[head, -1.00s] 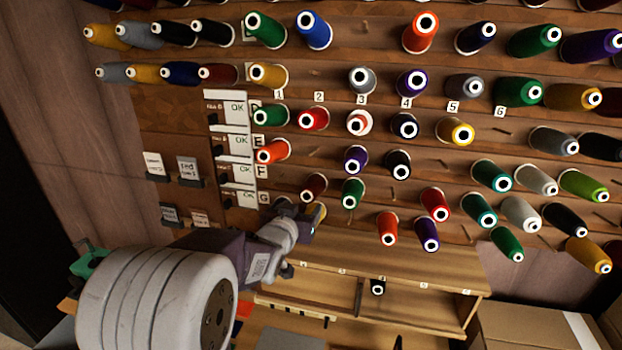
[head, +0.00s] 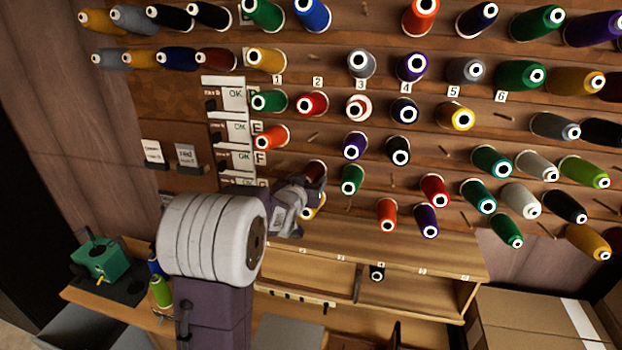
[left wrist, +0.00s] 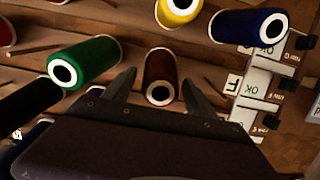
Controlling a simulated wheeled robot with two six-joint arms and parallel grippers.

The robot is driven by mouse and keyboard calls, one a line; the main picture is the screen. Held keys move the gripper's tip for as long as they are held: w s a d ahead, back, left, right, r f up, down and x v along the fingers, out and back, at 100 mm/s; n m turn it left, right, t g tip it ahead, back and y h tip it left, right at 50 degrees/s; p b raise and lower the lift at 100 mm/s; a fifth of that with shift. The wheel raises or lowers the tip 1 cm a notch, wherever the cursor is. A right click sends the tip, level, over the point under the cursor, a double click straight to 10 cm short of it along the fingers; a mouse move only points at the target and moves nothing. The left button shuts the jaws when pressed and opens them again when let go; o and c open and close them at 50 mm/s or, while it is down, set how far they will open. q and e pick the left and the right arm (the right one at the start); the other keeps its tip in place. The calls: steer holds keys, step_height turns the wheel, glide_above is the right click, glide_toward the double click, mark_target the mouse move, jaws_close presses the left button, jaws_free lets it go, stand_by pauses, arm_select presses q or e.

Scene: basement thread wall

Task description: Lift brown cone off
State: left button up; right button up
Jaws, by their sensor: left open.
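The brown cone (head: 314,169) sits on its peg low on the left part of the thread wall, partly hidden by my left gripper (head: 312,187) in the head view. In the left wrist view the brown cone (left wrist: 160,68) lies between the two spread fingers of my left gripper (left wrist: 159,80), its white-rimmed end facing the camera. The fingers are open, with a gap to the cone on each side. My right gripper is not in view.
A green cone (head: 352,180) is close beside the brown one. A yellow cone (left wrist: 180,10) and a blue cone (left wrist: 250,25) are near in the left wrist view. Label cards (head: 235,130) stand left. A wooden shelf (head: 400,257) runs below.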

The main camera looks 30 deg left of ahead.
arm_select(q)
steer(key=c, duration=1.1)
steer(key=shift+s+d+r, duration=0.1)
steer(key=shift+s+r, duration=0.05)
steer(key=shift+s, duration=0.45)
steer(key=shift+c, duration=0.2)
steer(key=v, duration=1)
steer(key=s, duration=0.1)
steer(key=s+r+p, duration=0.1)
steer(key=s+d+r+p, duration=0.1)
steer(key=s, duration=0.1)
steer(key=shift+r, duration=0.25)
